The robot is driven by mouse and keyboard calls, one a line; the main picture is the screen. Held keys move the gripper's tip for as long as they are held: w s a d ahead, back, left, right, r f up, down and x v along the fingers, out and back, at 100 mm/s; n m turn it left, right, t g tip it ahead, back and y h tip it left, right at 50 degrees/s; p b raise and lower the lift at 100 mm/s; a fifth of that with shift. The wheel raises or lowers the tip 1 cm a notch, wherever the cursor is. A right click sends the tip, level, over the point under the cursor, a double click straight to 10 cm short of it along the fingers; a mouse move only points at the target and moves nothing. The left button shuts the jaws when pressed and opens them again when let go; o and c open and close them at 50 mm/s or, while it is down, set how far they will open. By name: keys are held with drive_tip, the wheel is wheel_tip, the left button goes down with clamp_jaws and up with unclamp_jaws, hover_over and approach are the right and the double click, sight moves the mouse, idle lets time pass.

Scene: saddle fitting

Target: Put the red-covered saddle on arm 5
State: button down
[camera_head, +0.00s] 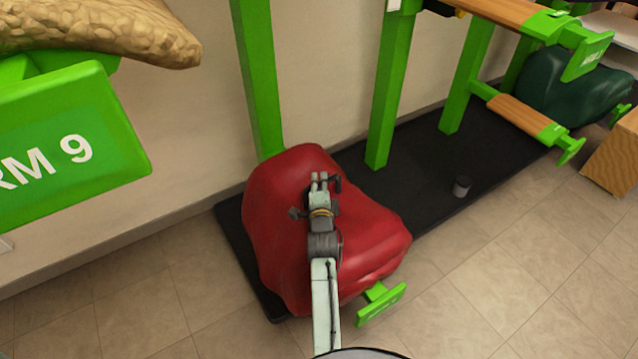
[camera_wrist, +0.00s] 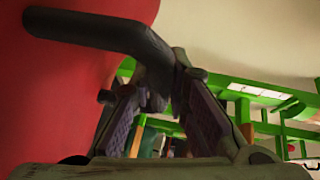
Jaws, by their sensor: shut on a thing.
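The red-covered saddle (camera_head: 277,222) is low over the black base mat at the centre of the head view. It fills the left of the wrist view (camera_wrist: 60,90). My gripper (camera_head: 322,183) is above the saddle's upper middle. In the wrist view its fingers (camera_wrist: 165,95) close together at a dark bent bar (camera_wrist: 100,32) beside the red cover, which looks like a handle on the saddle. A green end plate (camera_head: 381,304) sticks out from under the saddle's front right; its label cannot be read. Whether the saddle rests on that arm is hidden.
An arm 9 plate (camera_head: 65,145) with a tan saddle (camera_head: 95,32) is close at upper left. Green posts (camera_head: 387,95) rise behind. A dark green saddle (camera_head: 560,90), a wooden box (camera_head: 612,155) and a small dark cylinder (camera_head: 461,186) are to the right. Front-right floor is clear.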

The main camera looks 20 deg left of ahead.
drive_tip(key=shift+r, duration=0.35)
